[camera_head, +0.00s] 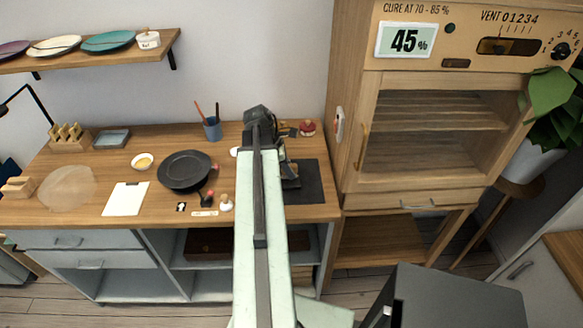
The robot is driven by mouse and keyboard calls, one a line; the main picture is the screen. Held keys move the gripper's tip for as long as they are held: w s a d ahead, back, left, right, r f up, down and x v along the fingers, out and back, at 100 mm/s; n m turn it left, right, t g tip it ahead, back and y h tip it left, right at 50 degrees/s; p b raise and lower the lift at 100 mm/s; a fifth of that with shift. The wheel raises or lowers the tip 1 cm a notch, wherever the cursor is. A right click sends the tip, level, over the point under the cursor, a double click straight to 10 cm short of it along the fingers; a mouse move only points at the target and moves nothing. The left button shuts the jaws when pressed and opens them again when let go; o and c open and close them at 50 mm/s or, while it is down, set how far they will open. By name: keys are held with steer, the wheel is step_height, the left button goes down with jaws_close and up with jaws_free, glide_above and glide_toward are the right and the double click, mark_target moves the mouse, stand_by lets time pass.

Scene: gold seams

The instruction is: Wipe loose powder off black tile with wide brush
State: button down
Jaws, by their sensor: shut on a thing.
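A flat black tile (311,182) lies at the right end of the wooden counter, partly hidden behind my arm. My gripper (290,178) is over the tile's left part, low and close to it; I cannot tell whether what it holds touches the tile. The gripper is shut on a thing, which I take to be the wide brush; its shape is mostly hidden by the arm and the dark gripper. No loose powder can be made out on the visible part of the tile.
Left of my arm are a dark round plate (186,170), a small bowl of yellow stuff (143,161), a white sheet (125,199) and a blue cup with tools (212,129). A red-topped item (307,128) stands behind the tile. A wooden cabinet (350,120) rises at right.

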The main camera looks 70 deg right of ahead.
steer(key=shift+w+d, duration=0.15)
steer(key=shift+w, duration=0.35)
steer(key=shift+w+a, duration=0.5)
steer(key=shift+a, duration=0.4)
steer(key=shift+w+d, duration=0.1)
steer(key=shift+w+d, duration=0.2)
steer(key=shift+w, duration=0.55)
